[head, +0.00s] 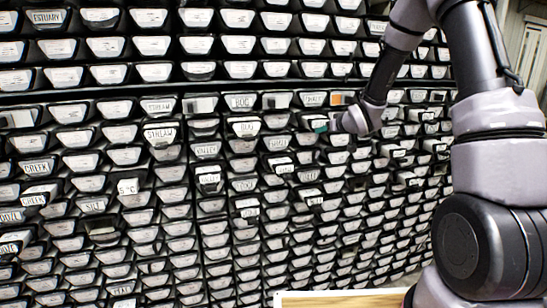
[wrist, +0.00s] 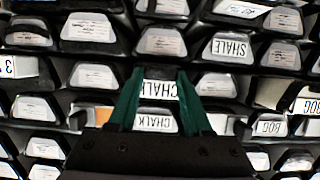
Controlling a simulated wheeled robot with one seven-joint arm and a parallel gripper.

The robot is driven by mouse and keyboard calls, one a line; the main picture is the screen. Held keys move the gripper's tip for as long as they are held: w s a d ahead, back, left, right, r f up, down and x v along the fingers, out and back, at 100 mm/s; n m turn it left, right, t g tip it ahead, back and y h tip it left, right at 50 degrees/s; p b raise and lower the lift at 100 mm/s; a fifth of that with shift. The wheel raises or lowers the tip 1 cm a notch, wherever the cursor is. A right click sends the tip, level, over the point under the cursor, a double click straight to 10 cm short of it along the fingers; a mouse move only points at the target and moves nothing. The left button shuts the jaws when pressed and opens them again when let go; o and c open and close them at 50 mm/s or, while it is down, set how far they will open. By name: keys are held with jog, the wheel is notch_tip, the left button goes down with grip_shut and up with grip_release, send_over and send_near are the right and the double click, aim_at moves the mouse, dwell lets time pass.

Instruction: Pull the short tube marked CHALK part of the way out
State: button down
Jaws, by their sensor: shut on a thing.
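My gripper (wrist: 158,75) has two green fingers closed on the sides of a tube marked CHALK (wrist: 160,88) in the wrist view. The fingers hide the label's edges. A second label marked CHALK (wrist: 155,123) shows between the finger bases. In the head view my gripper (head: 322,126) reaches the rack from the right, and its green fingertips touch the tube fronts below a label marked CHALK (head: 314,99). How far the held tube stands out of its slot I cannot tell.
A rack (head: 130,90) of closely packed tubes with white labels fills the view. Some tubes stand out of the rack. A wooden-edged tray or board (head: 340,299) is below.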

jog(key=s+d, duration=0.3)
jog(key=s, duration=0.7)
dwell(0.7)
jog(key=shift+d, duration=0.1)
jog(key=shift+c, duration=1.2)
grip_release()
